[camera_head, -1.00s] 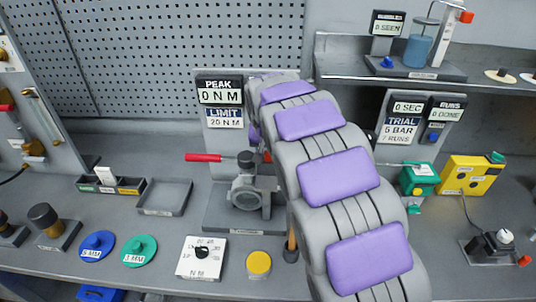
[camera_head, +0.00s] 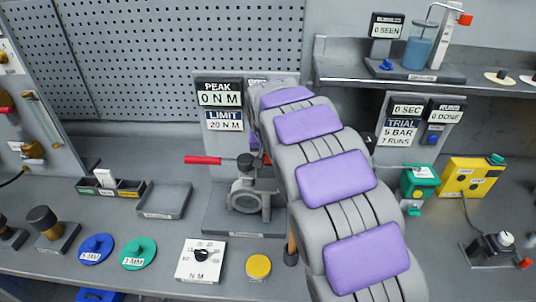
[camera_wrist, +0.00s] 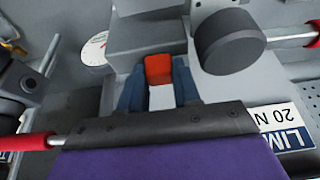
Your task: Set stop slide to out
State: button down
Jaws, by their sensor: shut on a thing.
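In the wrist view, my gripper (camera_wrist: 159,90) has two dark blue fingers, one on each side of a small slide piece with an orange-red end (camera_wrist: 158,68). I take this piece to be the stop slide; the fingers are closed on it. A grey block (camera_wrist: 145,35) lies just beyond its red end. In the head view, my purple and grey arm covers the gripper and the slide. The grey valve (camera_head: 247,192) with its red-handled lever (camera_head: 203,160) stands left of my arm.
A dark round knob (camera_wrist: 229,41) is close to the right of the fingers. A dial gauge (camera_wrist: 95,48) is at the upper left. The PEAK and LIMIT panel (camera_head: 220,104) stands behind the valve. An empty grey tray (camera_head: 165,199) lies left of it.

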jog(key=shift+s+d+p, duration=0.1)
jog(key=shift+d+p, duration=0.45)
jog(key=shift+d, duration=0.85)
jog(key=c, duration=1.1)
grip_release()
jog(key=p+v, duration=0.3)
jog(key=v, duration=1.4)
